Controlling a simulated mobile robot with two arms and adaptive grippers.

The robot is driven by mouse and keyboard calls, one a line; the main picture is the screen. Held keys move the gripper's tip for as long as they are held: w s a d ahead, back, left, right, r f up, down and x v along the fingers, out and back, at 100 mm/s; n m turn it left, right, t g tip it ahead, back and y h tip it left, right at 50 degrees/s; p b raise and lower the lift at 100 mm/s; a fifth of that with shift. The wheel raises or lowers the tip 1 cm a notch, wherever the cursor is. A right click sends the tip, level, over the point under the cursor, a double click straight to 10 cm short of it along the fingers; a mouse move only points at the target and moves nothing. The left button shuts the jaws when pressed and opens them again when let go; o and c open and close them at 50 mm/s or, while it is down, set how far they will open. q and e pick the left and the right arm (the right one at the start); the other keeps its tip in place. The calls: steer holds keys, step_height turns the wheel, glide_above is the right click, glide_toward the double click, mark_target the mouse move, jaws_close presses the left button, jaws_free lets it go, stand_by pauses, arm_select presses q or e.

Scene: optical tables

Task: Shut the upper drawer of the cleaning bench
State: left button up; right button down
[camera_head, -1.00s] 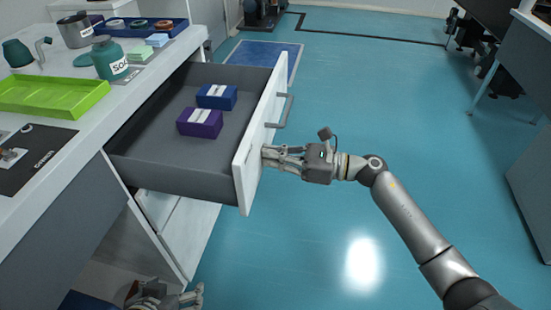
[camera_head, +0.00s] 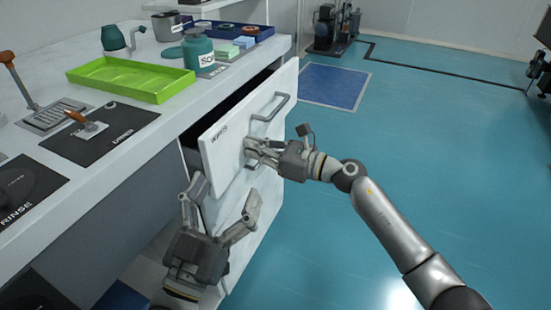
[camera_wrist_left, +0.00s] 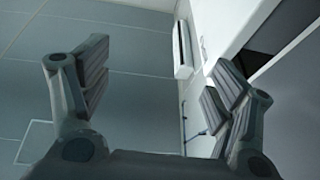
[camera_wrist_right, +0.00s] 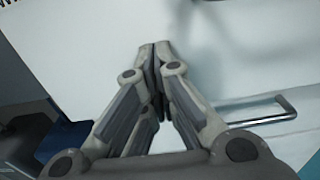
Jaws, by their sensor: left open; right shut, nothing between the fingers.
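In the right wrist view the closed fingertips (camera_wrist_right: 155,45) meet or nearly meet the white panel. My left gripper (camera_head: 225,200) is open and empty, low in front of the bench; its spread fingers also show in the left wrist view (camera_wrist_left: 160,85).
The bench top (camera_head: 160,135) carries a green tray (camera_head: 130,78), a teal soap bottle (camera_head: 198,52), a blue tray (camera_head: 240,36) and a dark mat (camera_head: 100,133). A lower drawer front (camera_head: 262,215) is below.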

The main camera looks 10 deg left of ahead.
mark_target(239, 141)
steer(key=b+x, duration=0.1)
steer(key=x, duration=0.3)
steer(key=shift+a, duration=0.15)
steer(key=shift+w+r, duration=0.1)
steer(key=shift+r, duration=0.05)
arm_select(q)
steer(key=s+r+t+h, duration=0.1)
steer(key=s+r+t, duration=0.3)
steer(key=r, duration=0.2)
steer(key=shift+s+r+t+h, duration=0.3)
steer(key=shift+s+t+h, duration=0.1)
arm_select(e)
steer(key=shift+a+r, duration=0.1)
steer(key=shift+r, duration=0.05)
